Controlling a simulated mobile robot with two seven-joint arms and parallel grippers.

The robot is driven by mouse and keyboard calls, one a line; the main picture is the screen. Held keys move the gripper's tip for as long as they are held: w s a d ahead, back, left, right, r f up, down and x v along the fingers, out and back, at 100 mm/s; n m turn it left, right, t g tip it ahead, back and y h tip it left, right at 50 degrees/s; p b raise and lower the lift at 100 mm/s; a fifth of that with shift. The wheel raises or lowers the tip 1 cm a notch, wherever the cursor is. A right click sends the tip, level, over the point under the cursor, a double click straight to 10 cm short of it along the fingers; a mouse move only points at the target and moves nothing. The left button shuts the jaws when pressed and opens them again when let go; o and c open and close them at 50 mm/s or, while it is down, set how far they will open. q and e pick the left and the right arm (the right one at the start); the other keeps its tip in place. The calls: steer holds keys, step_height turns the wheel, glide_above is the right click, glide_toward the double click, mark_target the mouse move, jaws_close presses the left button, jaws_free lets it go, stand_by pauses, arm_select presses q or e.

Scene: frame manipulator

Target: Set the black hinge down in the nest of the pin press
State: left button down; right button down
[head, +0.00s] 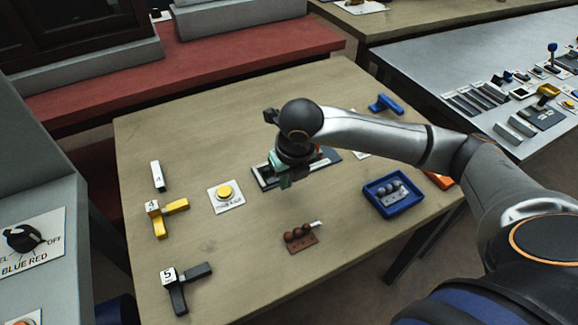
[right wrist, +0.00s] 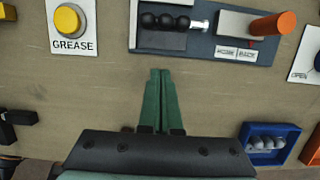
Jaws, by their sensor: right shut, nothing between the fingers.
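The pin press (head: 262,176) lies at the middle of the table, partly hidden by my right arm in the head view. In the right wrist view the press (right wrist: 205,48) has a grey block with an orange handle (right wrist: 272,24) on its right. The black hinge (right wrist: 165,20), with its row of rounded knuckles, sits in the pale-edged nest on its left. A silver pin end (right wrist: 199,25) shows at the hinge's right end. My right gripper (head: 285,181) is shut and empty. Its green fingertips (right wrist: 161,74) are apart from the hinge, on the near side of the press.
A yellow grease button (head: 225,192) is left of the press. A brown hinge (head: 301,237) lies in front. A blue tray (head: 372,203) with a grey hinge stands right. Yellow (head: 165,213) and black (head: 181,288) angled pieces are at the left.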

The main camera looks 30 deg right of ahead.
steer(key=shift+w+r, duration=0.1)
steer(key=shift+w, duration=1.15)
steer(key=shift+w+d, duration=0.1)
steer(key=shift+w, duration=0.6)
